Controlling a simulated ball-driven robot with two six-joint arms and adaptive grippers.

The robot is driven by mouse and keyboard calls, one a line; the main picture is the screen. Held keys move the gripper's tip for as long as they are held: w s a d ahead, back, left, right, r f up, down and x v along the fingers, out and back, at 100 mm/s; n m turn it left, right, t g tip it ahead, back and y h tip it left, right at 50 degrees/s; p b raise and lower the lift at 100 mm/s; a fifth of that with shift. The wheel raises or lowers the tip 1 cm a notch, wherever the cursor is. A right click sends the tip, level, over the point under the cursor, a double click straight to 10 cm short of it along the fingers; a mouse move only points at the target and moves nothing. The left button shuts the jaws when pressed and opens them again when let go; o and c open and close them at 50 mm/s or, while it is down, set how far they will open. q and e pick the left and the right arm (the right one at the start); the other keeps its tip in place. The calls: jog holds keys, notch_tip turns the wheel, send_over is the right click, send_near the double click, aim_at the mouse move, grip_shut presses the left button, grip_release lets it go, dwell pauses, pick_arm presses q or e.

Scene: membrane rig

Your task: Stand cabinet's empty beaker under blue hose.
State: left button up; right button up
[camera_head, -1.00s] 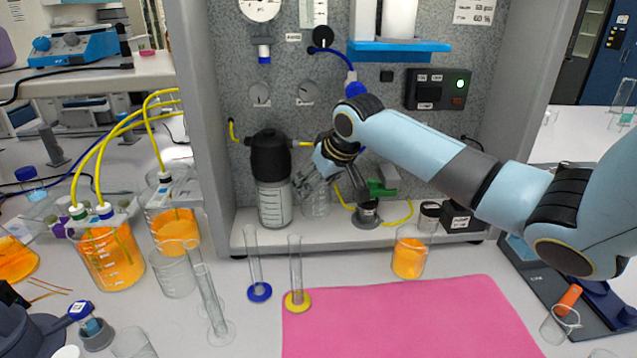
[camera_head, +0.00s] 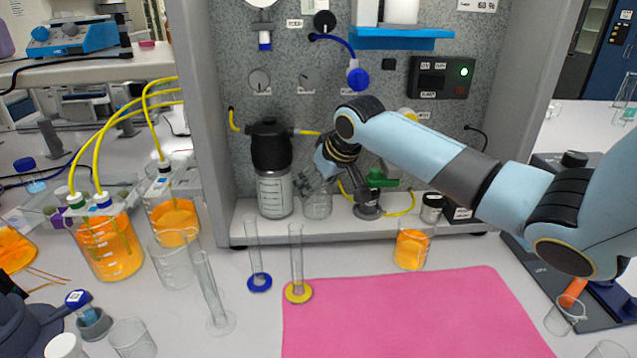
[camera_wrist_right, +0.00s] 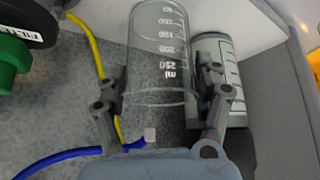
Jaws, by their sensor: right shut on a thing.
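A clear, empty beaker (camera_head: 318,205) stands at the back of the cabinet shelf, beside the black-capped bottle. My right gripper (camera_head: 318,179) reaches it from above and is shut on it. The right wrist view shows the beaker (camera_wrist_right: 158,62), with its graduations, between the two fingers (camera_wrist_right: 160,92). In the right wrist view the blue hose (camera_wrist_right: 60,156) ends in a pale tip. My left gripper is out of view.
The black-capped bottle (camera_head: 274,185) is close left of the beaker. A grey stand with a green part (camera_head: 368,205) is close right. A beaker of orange liquid (camera_head: 411,250) and two cylinders (camera_head: 297,262) stand in front. The pink mat (camera_head: 400,315) is clear.

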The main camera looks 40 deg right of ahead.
jog(key=o, duration=1.3)
jog(key=shift+f, duration=0.1)
jog(key=shift+o, duration=0.2)
jog(key=v, duration=1.2)
jog(key=shift+a, duration=0.1)
